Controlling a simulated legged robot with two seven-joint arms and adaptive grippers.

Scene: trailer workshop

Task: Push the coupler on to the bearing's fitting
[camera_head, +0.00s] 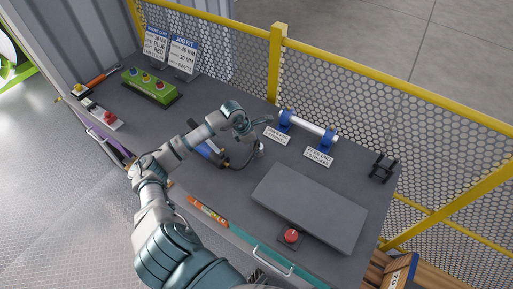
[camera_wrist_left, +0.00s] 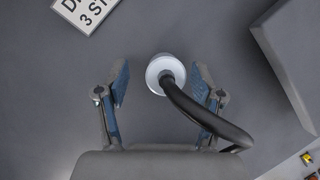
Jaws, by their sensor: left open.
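The coupler (camera_head: 259,152) is a small pale piece on the bench top, and a dark hose leads from it to the grease gun (camera_head: 207,149). In the left wrist view the coupler (camera_wrist_left: 160,66) is a pale round piece with the black hose (camera_wrist_left: 195,108) in front of it. My left gripper (camera_head: 258,130) is open above the coupler. Its fingertips (camera_wrist_left: 160,82) stand apart on either side of it. Two blue bearings (camera_head: 285,120) (camera_head: 327,139) carry a white shaft (camera_head: 306,126) behind the gripper. Their fittings are too small to make out. My right gripper is out of view.
Labels reading drive end (camera_head: 277,136) and free end (camera_head: 318,156) lie before the bearings. A grey raised slab (camera_head: 310,208) and red button (camera_head: 291,236) are to the right. A green button box (camera_head: 150,87) and signs stand far left. Yellow-framed mesh (camera_head: 350,85) borders the bench.

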